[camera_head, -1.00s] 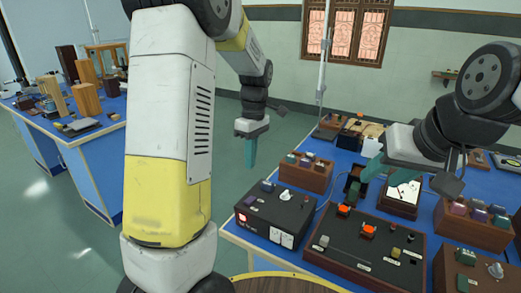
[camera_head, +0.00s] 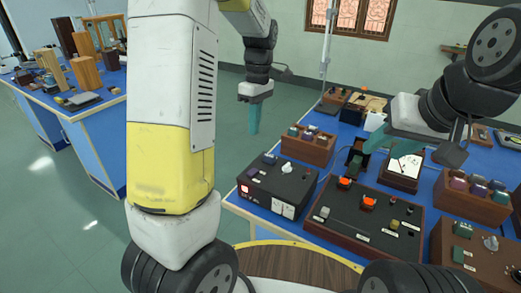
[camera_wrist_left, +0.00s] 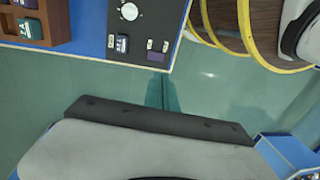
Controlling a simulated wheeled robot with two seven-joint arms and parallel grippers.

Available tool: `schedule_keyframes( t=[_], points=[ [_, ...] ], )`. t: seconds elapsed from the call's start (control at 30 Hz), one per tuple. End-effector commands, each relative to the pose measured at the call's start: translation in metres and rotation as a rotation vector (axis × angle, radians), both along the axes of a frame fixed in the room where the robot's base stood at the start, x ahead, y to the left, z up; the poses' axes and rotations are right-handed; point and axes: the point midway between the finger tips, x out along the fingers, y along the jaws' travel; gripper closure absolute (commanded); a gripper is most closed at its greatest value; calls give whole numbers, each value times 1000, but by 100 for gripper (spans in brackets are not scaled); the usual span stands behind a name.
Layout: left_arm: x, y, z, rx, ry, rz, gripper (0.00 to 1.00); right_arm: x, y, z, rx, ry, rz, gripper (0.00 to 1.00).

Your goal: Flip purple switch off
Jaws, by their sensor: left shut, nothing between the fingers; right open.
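My left gripper (camera_head: 253,118) has teal fingers pressed together and empty. It hangs over the floor beyond the near left corner of the blue bench, apart from the black box (camera_head: 279,185). In the left wrist view the shut fingers (camera_wrist_left: 163,93) point at the floor, just off the bench edge, near the box. That box has a white knob (camera_wrist_left: 129,11), a small dark switch (camera_wrist_left: 122,43) and a purple patch (camera_wrist_left: 143,50); I cannot tell whether this patch is the purple switch. My right gripper (camera_head: 368,157) is open above the bench.
A long panel with orange-red buttons (camera_head: 365,220) lies beside the black box. Another blue bench (camera_head: 85,132) stands at the left. Floor between benches is clear.

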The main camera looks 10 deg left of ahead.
Motion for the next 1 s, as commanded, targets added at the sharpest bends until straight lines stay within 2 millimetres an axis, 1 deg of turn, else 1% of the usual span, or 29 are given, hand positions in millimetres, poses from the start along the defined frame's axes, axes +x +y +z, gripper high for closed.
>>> schedule_keyframes(
  t=[0.17, 0.27, 0.5, 0.7, 0.83, 1.0],
  points=[
    [-3, 1, -18, 0, 4, 0, 100, 0, 0, 0, 0, 0, 0, 58],
    [-6, 2, -37, 1, 6, 0, 100, 0, 0, 0, 0, 0, 0, 58],
    [-13, 5, -89, 1, 5, 0, 100, 0, 0, 0, 0, 0, 0, 58],
    [-17, 6, -122, 1, 4, 1, 100, 0, 0, 0, 0, 0, 0, 58],
    [-18, 6, -133, -1, 1, 0, 100, 0, 0, 0, 0, 0, 0, 58],
    [-19, 7, -138, 0, 1, 0, 100, 0, 0, 0, 0, 0, 0, 58]
  ],
)
